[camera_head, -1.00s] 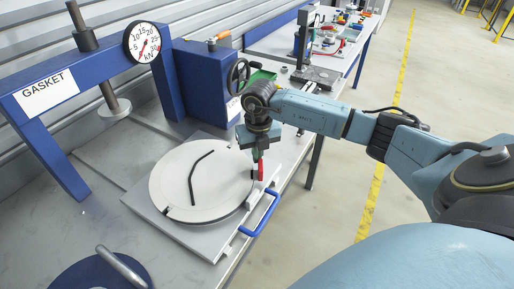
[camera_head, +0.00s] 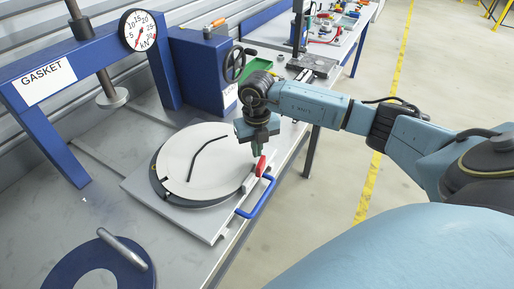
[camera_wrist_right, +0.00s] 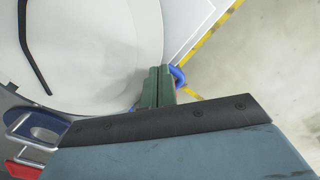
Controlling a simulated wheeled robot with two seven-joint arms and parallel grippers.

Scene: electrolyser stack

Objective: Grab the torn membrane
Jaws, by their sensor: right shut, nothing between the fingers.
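The torn membrane (camera_head: 215,170) is a pale round sheet with a long bent black tear across it. It lies over a dark round seat (camera_head: 207,199), whose near rim shows from under it; I cannot tell whether the sheet is slightly raised or shifted. In the right wrist view the membrane (camera_wrist_right: 95,60) fills the upper left. My right gripper (camera_head: 257,151) points down at the membrane's right edge, by a red tab (camera_head: 261,166). Its green fingers (camera_wrist_right: 158,85) are shut with nothing between them. My left gripper is not in view.
A grey plate (camera_head: 145,191) with a blue handle (camera_head: 256,198) carries the seat at the bench's edge. A blue press frame (camera_head: 75,55) marked GASKET, with a dial (camera_head: 138,30), stands left. A blue ring (camera_head: 80,270) lies in front. Floor is clear right.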

